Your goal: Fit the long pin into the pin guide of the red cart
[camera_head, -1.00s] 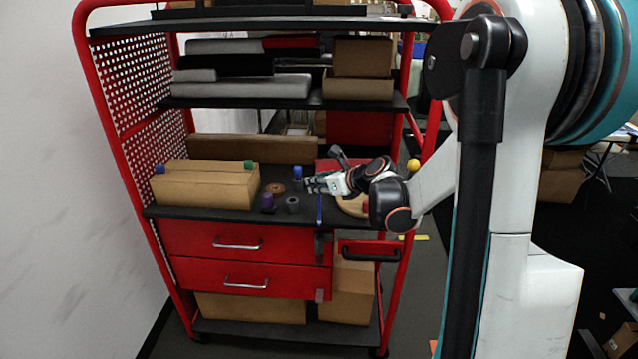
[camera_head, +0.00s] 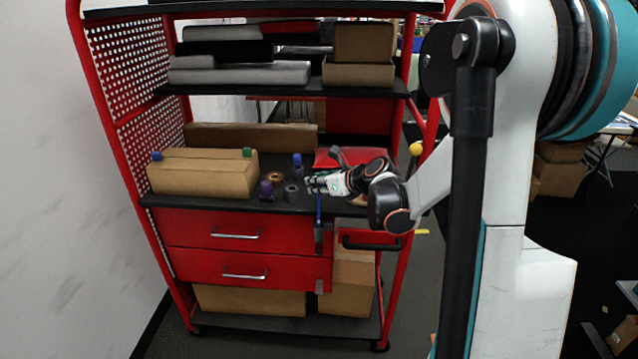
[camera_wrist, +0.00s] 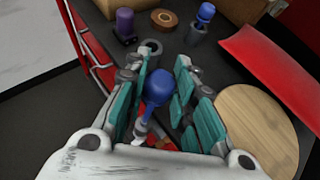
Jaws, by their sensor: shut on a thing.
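The long pin (camera_head: 318,206) is blue and hangs upright at the front edge of the red cart's (camera_head: 205,222) worktop. My gripper (camera_head: 309,184) is shut on it near its top. In the wrist view my gripper (camera_wrist: 160,100) has its teal pads on both sides of the pin's round blue head (camera_wrist: 159,85). A dark bracket (camera_head: 322,241), which looks like the pin guide, sits on the cart's front beside the drawers. The pin's lower end meets or overlaps the bracket's top in the head view; I cannot tell whether it is inside.
On the worktop stand a grey cylinder (camera_head: 291,193), a purple one (camera_head: 266,191), a brown ring (camera_head: 276,178) and a blue-topped peg (camera_head: 297,161). A cardboard box (camera_head: 200,177) is at left. A wooden disc (camera_wrist: 258,130) and red tray (camera_wrist: 270,62) lie right of my gripper.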

